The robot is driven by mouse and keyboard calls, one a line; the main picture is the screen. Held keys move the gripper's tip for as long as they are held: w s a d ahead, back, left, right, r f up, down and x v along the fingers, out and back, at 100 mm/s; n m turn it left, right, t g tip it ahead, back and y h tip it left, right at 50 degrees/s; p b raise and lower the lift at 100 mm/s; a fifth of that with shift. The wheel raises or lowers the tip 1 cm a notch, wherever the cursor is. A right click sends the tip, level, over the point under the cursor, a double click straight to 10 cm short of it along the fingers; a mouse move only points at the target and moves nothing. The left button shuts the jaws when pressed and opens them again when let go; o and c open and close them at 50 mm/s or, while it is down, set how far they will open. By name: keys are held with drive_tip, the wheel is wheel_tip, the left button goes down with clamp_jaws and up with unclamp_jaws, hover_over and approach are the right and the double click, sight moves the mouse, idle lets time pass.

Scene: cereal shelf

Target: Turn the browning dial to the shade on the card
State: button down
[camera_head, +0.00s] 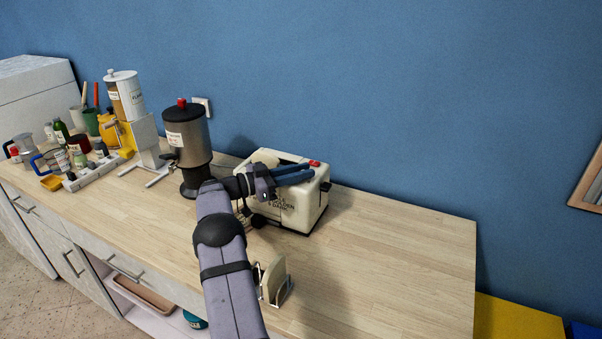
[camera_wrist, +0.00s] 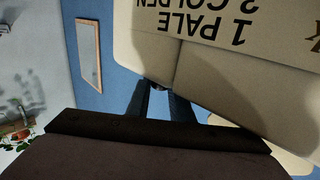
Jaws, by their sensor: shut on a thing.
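The cream toaster (camera_head: 296,213) stands on the counter against the blue wall, with dark lettering on its front and a dark lever (camera_head: 325,186) at its right end. In the wrist view the toaster (camera_wrist: 240,85) shows upside down, with "1 PALE" and "2 GOLDEN" readable. My gripper (camera_head: 311,172) reaches rightward along the toaster's upper part. In the wrist view its fingers (camera_wrist: 158,96) are close together on a small dark piece at their tips. I cannot tell whether this piece is the browning dial. I cannot make out the shade card for sure.
A small rack (camera_head: 287,292) with beige slices stands in front of the toaster, close to my arm. A dark dispenser (camera_head: 188,140) with a red knob stands to the left. Jars and tools crowd the far left. The counter's right side (camera_head: 415,250) is clear.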

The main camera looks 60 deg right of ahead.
idle(0.4)
drive_tip(key=c, duration=1.6)
unclamp_jaws()
drive_tip(key=shift+c, duration=0.2)
drive_tip(key=b+v, duration=0.2)
drive_tip(key=v, duration=0.4)
drive_tip(key=shift+w+a+b, duration=0.15)
drive_tip(key=shift+b, duration=0.15)
drive_tip(key=shift+w+a, duration=0.3)
drive_tip(key=shift+a, duration=0.1)
